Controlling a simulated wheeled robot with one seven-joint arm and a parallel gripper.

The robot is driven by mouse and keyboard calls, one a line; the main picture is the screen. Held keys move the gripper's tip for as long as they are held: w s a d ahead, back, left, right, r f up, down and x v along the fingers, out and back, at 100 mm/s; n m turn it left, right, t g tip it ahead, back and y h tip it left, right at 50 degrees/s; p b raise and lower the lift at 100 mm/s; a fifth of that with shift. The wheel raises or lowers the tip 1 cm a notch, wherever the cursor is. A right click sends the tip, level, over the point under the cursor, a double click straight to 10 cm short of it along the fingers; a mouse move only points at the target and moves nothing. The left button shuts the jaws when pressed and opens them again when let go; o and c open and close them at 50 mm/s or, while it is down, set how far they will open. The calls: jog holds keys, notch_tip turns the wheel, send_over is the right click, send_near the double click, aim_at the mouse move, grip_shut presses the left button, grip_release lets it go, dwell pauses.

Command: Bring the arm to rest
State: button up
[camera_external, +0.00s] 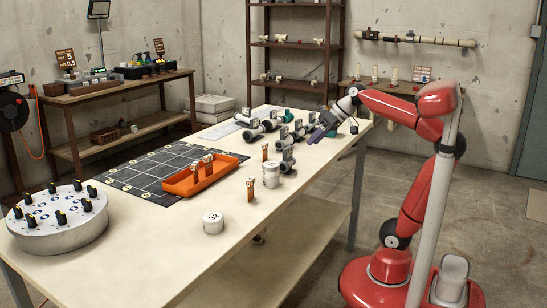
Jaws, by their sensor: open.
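My red arm rises from its base at the right of the external view and bends over the far right part of the long table (150,262). My gripper (314,137) is at the end of the arm, pointing down and to the left. It is open and seems to hold nothing. It is close to the pipe fittings on the table's far end. Whether it touches any of them cannot be told at this size.
Several dark pipe fittings (287,162) stand left of my gripper. White tubs (213,223) and a round dial station (60,235) occupy the near table. A shelf rack (290,45) stands behind.

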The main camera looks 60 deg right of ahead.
jog(key=s+a+f+n+g+y, duration=0.1)
jog(key=s+a+f, duration=0.35)
jog(key=f, duration=0.25)
jog(key=s+a+f+g+y, duration=0.1)
jog(key=s+a+f, duration=0.3)
jog(key=s+f, duration=0.25)
jog(key=d+f+m+h+p, duration=0.1)
jog(key=d+f+h, duration=0.3)
jog(key=d, duration=0.4)
jog(key=shift+w+d+f+h+p, duration=0.2)
jog(key=shift+f+h+p, duration=0.15)
jog(key=shift+h+p, duration=0.45)
jog(key=shift+o, duration=0.3)
